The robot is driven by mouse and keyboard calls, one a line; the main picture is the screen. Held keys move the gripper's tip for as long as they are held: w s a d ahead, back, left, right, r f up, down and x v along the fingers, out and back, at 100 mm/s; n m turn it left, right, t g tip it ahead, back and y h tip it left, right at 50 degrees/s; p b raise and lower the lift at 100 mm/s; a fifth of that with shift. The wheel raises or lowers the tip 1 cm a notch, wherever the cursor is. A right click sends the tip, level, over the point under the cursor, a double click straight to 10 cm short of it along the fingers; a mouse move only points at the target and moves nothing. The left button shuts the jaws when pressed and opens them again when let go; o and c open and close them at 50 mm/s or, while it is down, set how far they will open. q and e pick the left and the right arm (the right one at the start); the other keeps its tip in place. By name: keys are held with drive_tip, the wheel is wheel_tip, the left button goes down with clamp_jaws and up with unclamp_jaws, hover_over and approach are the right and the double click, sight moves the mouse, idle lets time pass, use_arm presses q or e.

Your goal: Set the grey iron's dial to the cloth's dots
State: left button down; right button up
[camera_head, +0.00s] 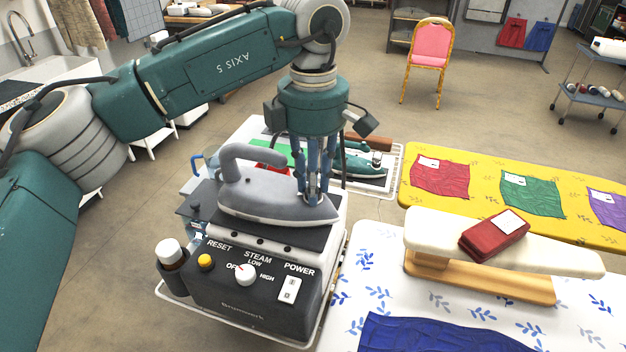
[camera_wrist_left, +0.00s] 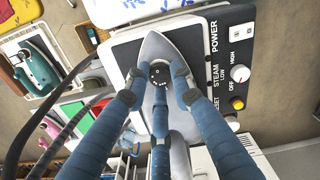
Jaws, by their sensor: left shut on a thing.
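The grey iron (camera_head: 275,194) rests flat on the dark top of the steam station (camera_head: 243,290), its tip to the right. Its handle is at the left. My left gripper (camera_head: 314,197) points down onto the front of the iron. My right gripper is not in view.
The station has a yellow reset button, a white steam knob (camera_head: 246,275) and a power switch. A sleeve board (camera_head: 480,285) with a dark red block (camera_head: 494,236) stands on the white board. The yellow board (camera_head: 480,167) holds red, green and purple labelled cloths. A teal iron (camera_head: 360,168) sits behind.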

use_arm(q)
drive_tip(key=shift+m, duration=0.6)
drive_tip(key=c, duration=1.5)
unclamp_jaws()
drive_tip(key=shift+r, duration=0.3)
wheel_tip(320, 180, up, 11)
drive_tip(key=shift+s+r, duration=0.1)
drive_tip(key=shift+r, duration=0.1)
